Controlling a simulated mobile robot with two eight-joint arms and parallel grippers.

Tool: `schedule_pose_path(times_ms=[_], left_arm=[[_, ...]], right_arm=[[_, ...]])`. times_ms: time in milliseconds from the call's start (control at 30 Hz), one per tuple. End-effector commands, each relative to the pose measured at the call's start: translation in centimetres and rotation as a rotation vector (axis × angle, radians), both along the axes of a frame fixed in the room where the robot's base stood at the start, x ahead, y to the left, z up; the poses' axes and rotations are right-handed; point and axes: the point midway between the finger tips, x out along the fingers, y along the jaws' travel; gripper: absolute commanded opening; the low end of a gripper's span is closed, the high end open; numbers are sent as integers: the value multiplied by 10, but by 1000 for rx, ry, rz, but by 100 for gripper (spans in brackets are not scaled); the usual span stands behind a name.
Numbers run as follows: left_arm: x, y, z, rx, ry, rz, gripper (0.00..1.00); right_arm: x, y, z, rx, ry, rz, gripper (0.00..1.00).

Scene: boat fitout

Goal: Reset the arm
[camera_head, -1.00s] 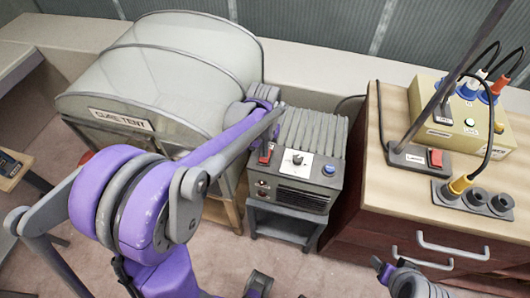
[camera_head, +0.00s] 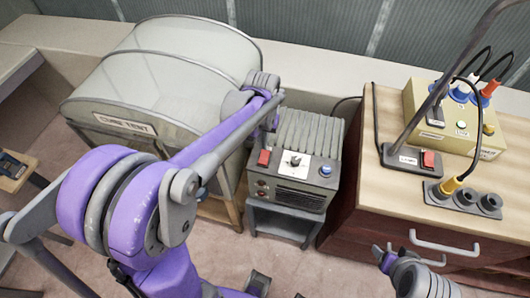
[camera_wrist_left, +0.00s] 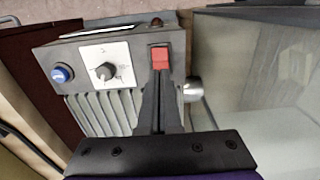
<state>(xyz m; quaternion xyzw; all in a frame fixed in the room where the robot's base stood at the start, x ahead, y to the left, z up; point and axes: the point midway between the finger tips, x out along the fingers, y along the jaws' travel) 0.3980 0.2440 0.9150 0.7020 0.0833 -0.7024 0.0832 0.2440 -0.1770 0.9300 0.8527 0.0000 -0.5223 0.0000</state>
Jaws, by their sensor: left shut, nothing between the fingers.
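My left arm comes in from the left, and its gripper (camera_head: 274,122) hangs over the back left of a grey heater-like control box. In the left wrist view the fingers (camera_wrist_left: 160,85) are shut together with nothing between them. Their tips point at the red switch (camera_wrist_left: 160,58) on the box; contact cannot be told there. In the head view the red switch (camera_head: 263,158) shows clear of the fingers. The box (camera_head: 290,182) also has a dial and a blue button. Part of my right arm, with its gripper end (camera_head: 382,259), shows at the lower right; its fingers are unclear.
The clear-topped cure tent (camera_head: 165,70) stands left of the box, close to my left forearm. A wooden-topped drawer cabinet (camera_head: 385,205) on the right carries a yellow power unit (camera_head: 460,120), cables and a socket strip. Carpeted floor lies in front.

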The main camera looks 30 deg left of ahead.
Motion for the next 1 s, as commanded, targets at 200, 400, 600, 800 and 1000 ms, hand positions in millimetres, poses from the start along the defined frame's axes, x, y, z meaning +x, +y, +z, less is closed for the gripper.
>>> schedule_pose_path(times_ms=[200, 400, 600, 800, 1000], left_arm=[[0, 0, 0, 0, 0, 0, 0], [-11, -7, 7, 4, -29, -16, 0], [-55, -30, 26, 22, -154, -81, 0], [-106, -51, 30, 40, -305, -156, 0], [-142, -64, 21, 51, -422, -210, 0]], right_arm=[[0, 0, 0, 0, 0, 0, 67], [0, 0, 0, 0, 0, 0, 67], [0, 0, 0, 0, 0, 0, 67], [0, 0, 0, 0, 0, 0, 67], [0, 0, 0, 0, 0, 0, 67]])
